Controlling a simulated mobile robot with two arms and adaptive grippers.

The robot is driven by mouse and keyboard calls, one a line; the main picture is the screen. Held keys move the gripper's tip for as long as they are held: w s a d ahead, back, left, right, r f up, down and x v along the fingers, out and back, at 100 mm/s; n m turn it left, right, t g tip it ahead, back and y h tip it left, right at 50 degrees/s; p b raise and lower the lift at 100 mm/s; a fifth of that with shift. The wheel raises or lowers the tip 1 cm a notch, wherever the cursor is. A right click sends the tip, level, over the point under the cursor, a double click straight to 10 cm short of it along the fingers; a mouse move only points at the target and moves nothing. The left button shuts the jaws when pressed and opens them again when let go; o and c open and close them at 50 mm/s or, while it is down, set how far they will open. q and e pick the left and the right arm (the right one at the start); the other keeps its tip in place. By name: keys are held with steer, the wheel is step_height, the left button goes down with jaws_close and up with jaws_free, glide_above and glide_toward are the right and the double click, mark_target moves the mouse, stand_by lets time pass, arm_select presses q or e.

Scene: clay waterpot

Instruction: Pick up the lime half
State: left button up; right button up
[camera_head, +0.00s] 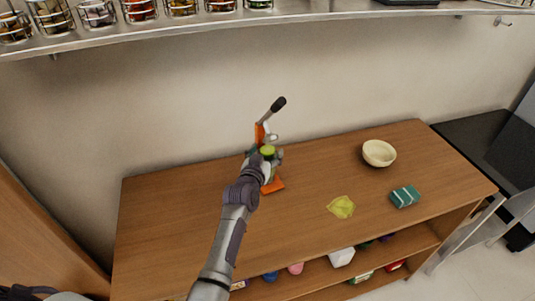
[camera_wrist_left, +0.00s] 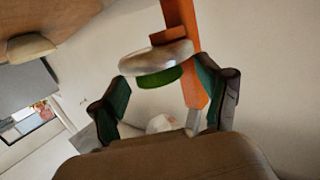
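The lime half (camera_head: 267,150) shows as a small green piece at the orange juicer (camera_head: 273,186) with a black-gripped lever, on the wooden table. In the left wrist view the lime half (camera_wrist_left: 158,78) sits against a silver metal cup (camera_wrist_left: 155,57) of the juicer. My left gripper (camera_head: 266,160) is at the juicer, partly covering it in the head view. In the wrist view its two dark green-padded fingers (camera_wrist_left: 164,88) stand apart on either side of the lime half, with gaps visible.
A cream bowl (camera_head: 379,152), a teal sponge (camera_head: 404,197) and a yellow-green cloth (camera_head: 341,207) lie to the right on the table (camera_head: 180,215). A shelf with jars (camera_head: 140,9) runs along the wall above. The table's left part is clear.

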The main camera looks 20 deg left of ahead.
arm_select(q)
steer(key=c, duration=0.9)
